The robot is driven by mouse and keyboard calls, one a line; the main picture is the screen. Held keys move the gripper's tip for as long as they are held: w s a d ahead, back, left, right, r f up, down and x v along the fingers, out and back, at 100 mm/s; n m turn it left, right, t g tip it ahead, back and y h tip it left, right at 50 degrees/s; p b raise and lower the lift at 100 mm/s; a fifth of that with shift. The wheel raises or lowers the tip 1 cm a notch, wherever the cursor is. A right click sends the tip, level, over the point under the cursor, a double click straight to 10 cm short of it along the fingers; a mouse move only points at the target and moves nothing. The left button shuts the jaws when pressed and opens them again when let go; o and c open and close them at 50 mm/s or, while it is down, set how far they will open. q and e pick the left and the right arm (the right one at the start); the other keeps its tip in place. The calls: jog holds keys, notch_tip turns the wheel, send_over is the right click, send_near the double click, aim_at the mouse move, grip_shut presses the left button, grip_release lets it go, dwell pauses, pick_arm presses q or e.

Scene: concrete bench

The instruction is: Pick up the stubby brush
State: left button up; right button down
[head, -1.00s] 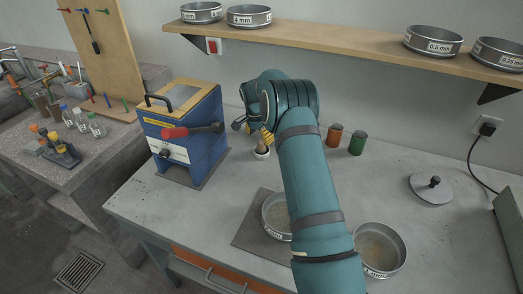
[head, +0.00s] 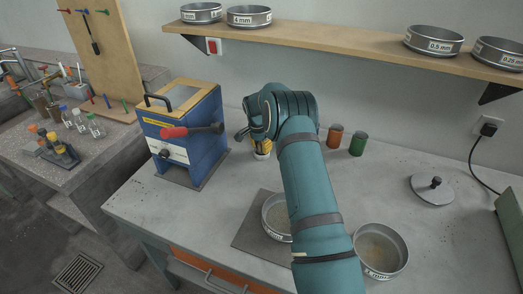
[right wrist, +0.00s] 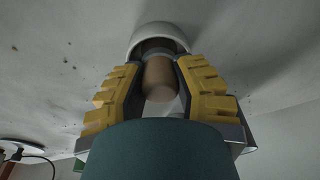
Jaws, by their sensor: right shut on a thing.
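The stubby brush shows as a short wooden handle (right wrist: 159,80) in the right wrist view, set in a round white cup or holder (right wrist: 158,32). My right gripper (right wrist: 160,66) has its yellow fingers on both sides of the handle and is shut on it. In the head view the right gripper (head: 262,147) is low over the bench, right of the blue machine, and my own arm and wrist hide most of the brush. The brush's lower end is hidden in the white holder. My left gripper is not in view.
A blue machine (head: 183,135) with a red-tipped lever stands close left of the gripper. An orange jar (head: 335,137) and a green jar (head: 357,143) stand to the right. Sieves (head: 380,250) sit at the front. A shelf (head: 350,48) runs above.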

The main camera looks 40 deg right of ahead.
notch_tip(320, 180, up, 10)
jog(key=shift+f+p, duration=0.1)
jog(key=shift+p, duration=0.7)
